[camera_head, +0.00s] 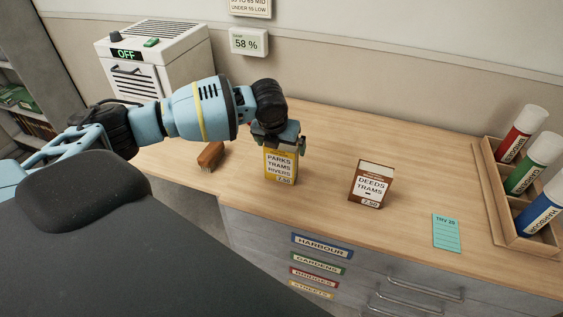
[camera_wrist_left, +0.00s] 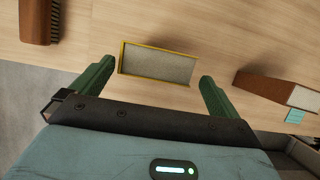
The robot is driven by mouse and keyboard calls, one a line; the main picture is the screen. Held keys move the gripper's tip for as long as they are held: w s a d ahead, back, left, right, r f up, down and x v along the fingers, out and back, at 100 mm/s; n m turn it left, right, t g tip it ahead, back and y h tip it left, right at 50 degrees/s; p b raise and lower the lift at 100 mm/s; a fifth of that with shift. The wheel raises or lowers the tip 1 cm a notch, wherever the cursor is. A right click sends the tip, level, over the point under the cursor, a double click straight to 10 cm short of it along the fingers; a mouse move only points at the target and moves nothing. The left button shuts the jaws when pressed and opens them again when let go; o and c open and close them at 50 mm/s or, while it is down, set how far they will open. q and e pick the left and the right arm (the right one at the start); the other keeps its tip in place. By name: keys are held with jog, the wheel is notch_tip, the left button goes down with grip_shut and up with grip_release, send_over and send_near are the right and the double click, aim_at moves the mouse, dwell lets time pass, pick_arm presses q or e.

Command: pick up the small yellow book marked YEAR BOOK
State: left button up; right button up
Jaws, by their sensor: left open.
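A small yellow book (camera_head: 281,167) stands upright near the front edge of the wooden counter. Its label reads PARKS, TRAMS, RIVERS; the small line above is too small to read. My left gripper (camera_head: 279,143) is directly over it and hides its top edge. In the left wrist view the book (camera_wrist_left: 158,64) shows its pale page edge and yellow cover. The open green fingers of the left gripper (camera_wrist_left: 156,86) are on either side of it, with gaps; I cannot tell how far down they reach. My right gripper is not in view.
A brown book (camera_head: 371,184) marked DEEDS TRAMS stands to the right. A brush (camera_head: 211,155) lies to the left. A teal note (camera_head: 446,232) and a wooden rack (camera_head: 493,195) of coloured tubes are farther right. A white cabinet (camera_head: 134,80) reading OFF stands behind my arm.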

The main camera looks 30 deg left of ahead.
aim_at(281, 162)
pick_arm(q)
jog(key=shift+w+f, duration=0.35)
jog(key=shift+f, duration=0.05)
jog(key=shift+a+f, duration=0.15)
jog(key=shift+f, duration=0.05)
jog(key=x, duration=0.4)
jog(key=shift+w+a+f, duration=0.1)
jog(key=shift+a+f, duration=0.1)
jog(key=shift+f, duration=0.1)
jog(key=shift+c, duration=0.3)
jog(key=shift+r, duration=0.1)
jog(key=c, duration=0.9)
